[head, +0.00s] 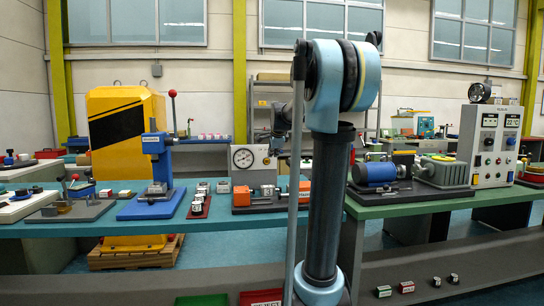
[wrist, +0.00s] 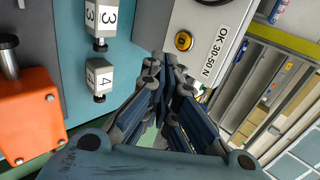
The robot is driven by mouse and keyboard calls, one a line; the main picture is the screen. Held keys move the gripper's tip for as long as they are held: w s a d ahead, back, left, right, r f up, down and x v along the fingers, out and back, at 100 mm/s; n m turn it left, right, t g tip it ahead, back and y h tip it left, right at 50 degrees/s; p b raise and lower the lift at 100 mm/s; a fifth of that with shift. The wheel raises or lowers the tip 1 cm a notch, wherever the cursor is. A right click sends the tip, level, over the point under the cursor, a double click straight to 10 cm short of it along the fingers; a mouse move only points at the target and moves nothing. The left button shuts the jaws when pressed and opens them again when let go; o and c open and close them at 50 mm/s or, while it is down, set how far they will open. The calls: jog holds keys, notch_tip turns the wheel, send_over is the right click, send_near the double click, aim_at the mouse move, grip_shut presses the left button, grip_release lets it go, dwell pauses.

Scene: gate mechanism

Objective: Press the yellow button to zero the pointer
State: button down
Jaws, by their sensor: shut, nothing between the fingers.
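I cannot tell whether the fingertips touch the box; the button itself is uncovered. In the head view the gauge box (head: 262,178) stands on the teal bench, with a round white dial (head: 243,157) on its front. The pointer's reading is too small to make out.
An orange fixture (wrist: 28,115) and small blocks numbered 3 (wrist: 100,22) and 4 (wrist: 98,80) are left of my gripper in the wrist view. In the head view a blue press (head: 155,165) stands left of the gauge box, and a blue motor (head: 374,173) stands right.

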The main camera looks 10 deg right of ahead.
aim_at(267, 161)
jog(key=x, duration=0.3)
jog(key=w+r+x, duration=0.1)
jog(key=x, duration=0.5)
jog(key=shift+w, duration=1)
jog(key=shift+w, duration=0.1)
